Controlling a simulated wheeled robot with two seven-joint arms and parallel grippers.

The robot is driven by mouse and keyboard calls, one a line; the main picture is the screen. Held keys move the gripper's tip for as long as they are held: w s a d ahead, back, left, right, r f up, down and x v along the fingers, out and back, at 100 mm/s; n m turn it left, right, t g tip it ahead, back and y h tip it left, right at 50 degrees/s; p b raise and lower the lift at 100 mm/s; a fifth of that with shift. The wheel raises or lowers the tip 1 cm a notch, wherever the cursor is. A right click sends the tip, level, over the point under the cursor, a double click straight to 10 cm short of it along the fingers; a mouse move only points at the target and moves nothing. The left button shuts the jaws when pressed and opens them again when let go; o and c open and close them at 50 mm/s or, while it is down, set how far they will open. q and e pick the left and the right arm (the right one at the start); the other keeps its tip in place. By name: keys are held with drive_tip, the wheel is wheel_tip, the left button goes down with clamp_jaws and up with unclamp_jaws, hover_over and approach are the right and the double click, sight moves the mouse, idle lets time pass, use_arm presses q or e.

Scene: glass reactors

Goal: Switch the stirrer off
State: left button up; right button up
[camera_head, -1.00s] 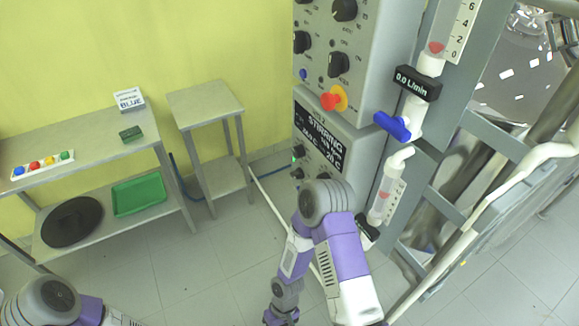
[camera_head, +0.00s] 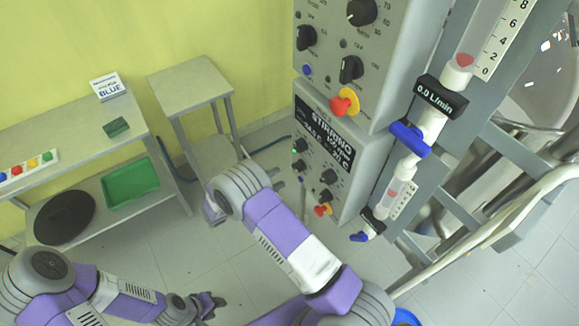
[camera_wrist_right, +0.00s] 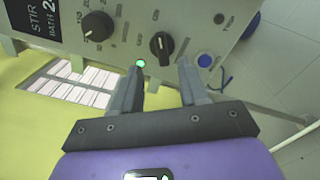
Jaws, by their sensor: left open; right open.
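My right gripper (camera_head: 279,178) is open and empty, just left of this front. In the right wrist view, its fingertips (camera_wrist_right: 158,75) point at a black rotary switch (camera_wrist_right: 160,45), still apart from it. The green lamp (camera_wrist_right: 140,63) shines near the left fingertip; a blue button (camera_wrist_right: 204,60) is to the right. My left gripper (camera_head: 212,303) is open and empty, low over the floor.
The upper control box (camera_head: 375,65) overhangs with knobs and a red-yellow button (camera_head: 345,102). A flowmeter with a blue valve (camera_head: 410,138) and a metal frame stand at right. A small table (camera_head: 190,82) and a shelf with a green tray (camera_head: 132,184) are at left.

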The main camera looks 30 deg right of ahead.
sight(295, 169)
drive_tip(key=d, duration=0.6)
drive_tip(key=shift+w+d, duration=0.15)
drive_tip(key=shift+d, duration=0.15)
clamp_jaws()
